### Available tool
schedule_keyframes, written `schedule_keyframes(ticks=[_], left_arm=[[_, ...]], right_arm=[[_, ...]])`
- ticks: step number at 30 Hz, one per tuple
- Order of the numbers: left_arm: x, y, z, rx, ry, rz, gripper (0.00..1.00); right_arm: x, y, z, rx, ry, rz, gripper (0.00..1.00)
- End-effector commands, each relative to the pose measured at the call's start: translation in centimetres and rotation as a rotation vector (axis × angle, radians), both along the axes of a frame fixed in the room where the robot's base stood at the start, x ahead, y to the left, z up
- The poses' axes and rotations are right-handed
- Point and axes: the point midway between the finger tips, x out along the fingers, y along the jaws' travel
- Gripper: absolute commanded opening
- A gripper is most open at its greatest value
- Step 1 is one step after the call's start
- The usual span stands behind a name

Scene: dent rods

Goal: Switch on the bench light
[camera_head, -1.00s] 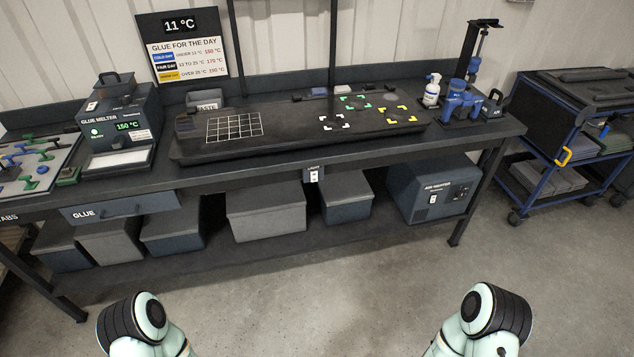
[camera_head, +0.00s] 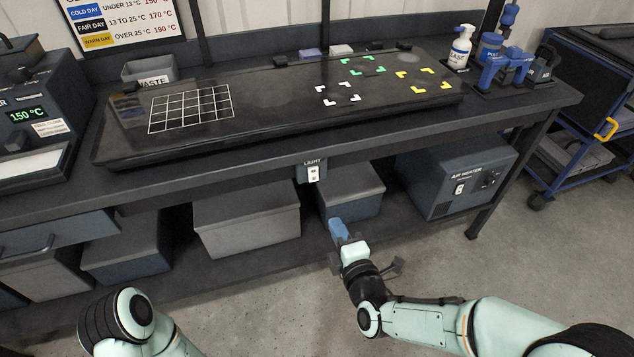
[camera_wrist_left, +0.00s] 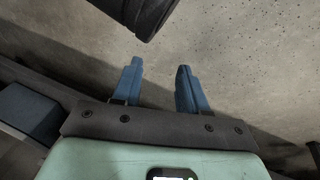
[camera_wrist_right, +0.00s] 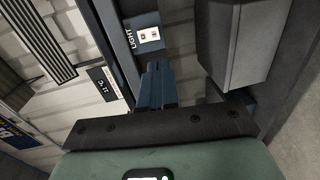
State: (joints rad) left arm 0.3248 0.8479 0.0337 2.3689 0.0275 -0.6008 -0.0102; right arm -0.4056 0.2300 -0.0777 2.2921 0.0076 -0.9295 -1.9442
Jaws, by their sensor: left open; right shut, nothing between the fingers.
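The light switch (camera_head: 313,173) is a white rocker on a small dark plate marked LIGHT, fixed under the bench's front edge. It also shows in the right wrist view (camera_wrist_right: 148,36), just beyond the fingertips. My right gripper (camera_head: 336,228) is shut and empty, below and in front of the switch, pointing toward the bench. Its blue fingers show pressed together in the right wrist view (camera_wrist_right: 157,68). I see a gap between them and the switch in the head view. My left gripper (camera_wrist_left: 159,67) is open and empty over the floor; in the head view only part of my left arm shows.
The bench (camera_head: 250,153) carries a dark work board (camera_head: 275,112) with a white grid and coloured corner marks. Grey bins (camera_head: 247,225) and an air heater (camera_head: 456,178) stand on the shelf below. A blue cart (camera_head: 590,150) stands at the right. The floor in front is clear.

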Motion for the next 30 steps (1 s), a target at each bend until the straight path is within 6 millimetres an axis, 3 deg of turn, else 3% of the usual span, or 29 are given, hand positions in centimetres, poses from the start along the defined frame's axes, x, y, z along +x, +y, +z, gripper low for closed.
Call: schedule_keyframes(ticks=[14, 20, 30], left_arm=[[0.0, 0.1, -0.3, 0.001, 0.002, 0.001, 0.43], [-1.2, 0.2, -1.5, -0.001, 0.041, 0.002, 0.43], [-4.2, 0.7, -4.2, -0.006, 0.143, 0.009, 0.43]], right_arm=[[0.5, 0.2, 0.3, -0.014, -0.018, 0.002, 0.0], [3.3, 1.2, -0.2, -0.013, -0.018, 0.002, 0.0], [10.0, 3.3, -1.2, -0.013, -0.017, 0.002, 0.0]])
